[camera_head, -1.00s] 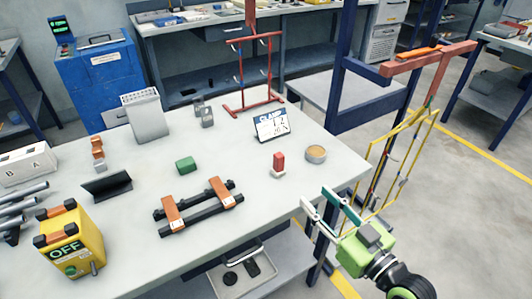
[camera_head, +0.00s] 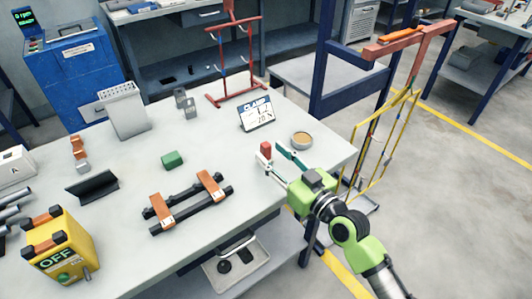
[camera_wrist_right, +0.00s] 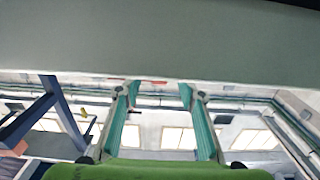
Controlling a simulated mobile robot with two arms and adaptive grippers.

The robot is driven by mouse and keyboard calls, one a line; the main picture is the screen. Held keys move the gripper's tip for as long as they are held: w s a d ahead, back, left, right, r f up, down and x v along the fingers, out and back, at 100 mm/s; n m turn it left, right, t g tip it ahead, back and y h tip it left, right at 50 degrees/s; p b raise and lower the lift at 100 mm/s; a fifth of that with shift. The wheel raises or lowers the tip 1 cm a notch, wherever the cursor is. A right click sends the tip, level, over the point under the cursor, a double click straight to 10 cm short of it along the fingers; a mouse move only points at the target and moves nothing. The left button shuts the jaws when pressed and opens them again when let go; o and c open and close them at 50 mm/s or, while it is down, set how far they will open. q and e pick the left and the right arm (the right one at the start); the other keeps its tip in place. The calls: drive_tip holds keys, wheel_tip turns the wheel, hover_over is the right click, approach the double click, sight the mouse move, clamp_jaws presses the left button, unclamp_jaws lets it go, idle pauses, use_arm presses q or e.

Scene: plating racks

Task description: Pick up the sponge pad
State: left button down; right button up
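A small green block (camera_head: 172,160) lies on the grey table, left of its middle; it looks like a pad. A shallow round dish with a tan top (camera_head: 301,139) sits near the table's right edge; I cannot tell which of the two is the sponge pad. A red block (camera_head: 266,148) stands just beyond my right gripper (camera_head: 272,153), its base partly hidden by a finger. My right gripper is open, its tips over the table's right side near the red block and dish. The right wrist view shows both fingers apart (camera_wrist_right: 160,95) with nothing held. My left gripper is out of view.
A black rail fixture with orange clamps (camera_head: 190,205) lies left of my right gripper. A label stand (camera_head: 257,115) and a red rack (camera_head: 237,65) stand behind. A yellow wire frame (camera_head: 385,140) hangs off the right edge. The tabletop around the green block is clear.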

sight(268, 151)
drive_tip(key=x, duration=0.3)
drive_tip(key=shift+w+a+f, duration=0.15)
drive_tip(key=shift+w, duration=0.1)
clamp_jaws()
